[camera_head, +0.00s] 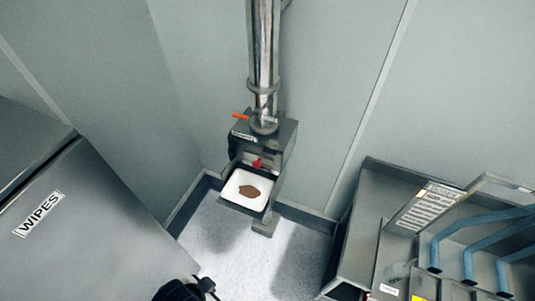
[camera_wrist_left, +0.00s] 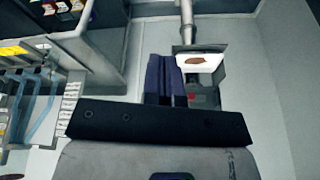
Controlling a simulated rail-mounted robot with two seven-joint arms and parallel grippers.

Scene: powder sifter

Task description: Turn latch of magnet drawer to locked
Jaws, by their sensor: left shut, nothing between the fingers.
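The grey sifter unit (camera_head: 279,135) stands below a shiny vertical pipe. A small red part (camera_head: 257,162), which looks like the latch, sits on its front, just above a white tray (camera_head: 236,191) with brown powder (camera_head: 249,191). Whether the latch is locked is too small to tell. My left gripper (camera_head: 180,291) shows only as a dark shape at the bottom edge, well apart from the unit. In the left wrist view, its two dark fingers (camera_wrist_left: 165,78) are together with nothing between them. The white tray (camera_wrist_left: 188,61) and a red spot (camera_wrist_left: 191,98) show beside them.
A grey cabinet labelled WIPES (camera_head: 95,205) stands at left. A metal rack with blue hoses (camera_head: 480,222) stands at right. The floor (camera_head: 215,235) before the unit is clear.

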